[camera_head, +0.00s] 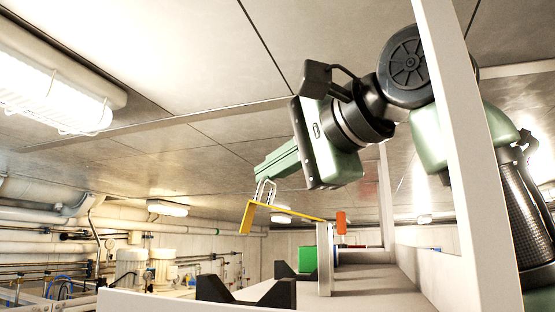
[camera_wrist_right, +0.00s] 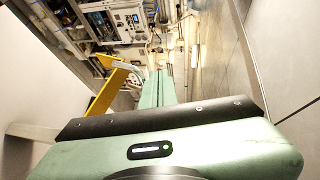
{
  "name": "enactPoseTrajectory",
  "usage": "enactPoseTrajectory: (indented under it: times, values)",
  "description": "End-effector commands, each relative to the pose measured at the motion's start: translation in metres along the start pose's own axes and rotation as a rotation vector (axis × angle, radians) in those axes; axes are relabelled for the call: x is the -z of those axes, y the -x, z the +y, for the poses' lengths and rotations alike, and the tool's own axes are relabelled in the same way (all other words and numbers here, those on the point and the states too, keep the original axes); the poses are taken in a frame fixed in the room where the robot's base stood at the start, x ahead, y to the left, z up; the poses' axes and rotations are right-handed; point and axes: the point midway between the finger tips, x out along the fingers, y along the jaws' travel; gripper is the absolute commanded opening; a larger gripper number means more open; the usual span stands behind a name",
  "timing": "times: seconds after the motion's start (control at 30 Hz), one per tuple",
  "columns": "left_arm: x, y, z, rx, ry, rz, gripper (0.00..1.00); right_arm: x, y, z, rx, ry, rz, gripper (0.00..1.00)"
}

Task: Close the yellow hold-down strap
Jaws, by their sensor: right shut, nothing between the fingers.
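The yellow hold-down strap (camera_head: 247,218) is an angled yellow band with a bent-down end at left. Its long part runs right to the top of an upright pale post (camera_head: 325,259), above the black cradles. A pale wire loop handle (camera_head: 266,190) stands up from the strap. My right gripper (camera_head: 259,172) is shut and empty, its green fingers just above the loop; I cannot tell whether they touch it. In the right wrist view, the strap (camera_wrist_right: 107,93) and its loop (camera_wrist_right: 130,68) lie left of the shut fingers (camera_wrist_right: 158,74). My left gripper is not in view.
Black V-shaped cradles (camera_head: 245,291) sit on a pale shelf (camera_head: 385,283), empty in view. A green object (camera_head: 308,258) and an orange one (camera_head: 341,222) are farther back. A white upright post (camera_head: 462,150) stands in front of my right arm. Pipes and pumps (camera_head: 131,266) fill the background left.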

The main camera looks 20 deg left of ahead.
Motion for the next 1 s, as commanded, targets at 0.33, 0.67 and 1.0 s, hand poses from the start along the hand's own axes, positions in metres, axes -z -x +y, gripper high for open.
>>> enactPoseTrajectory:
  times: [0.33, 0.67, 1.0]
  values:
    - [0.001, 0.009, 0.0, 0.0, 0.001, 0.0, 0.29, -0.004, -0.005, 0.001, -0.071, 0.045, -0.001, 0.0]
    - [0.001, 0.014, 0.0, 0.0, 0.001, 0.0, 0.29, -0.006, -0.008, 0.002, -0.113, 0.071, -0.001, 0.0]
    - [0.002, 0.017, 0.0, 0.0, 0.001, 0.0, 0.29, -0.007, -0.01, 0.003, -0.141, 0.09, -0.001, 0.0]
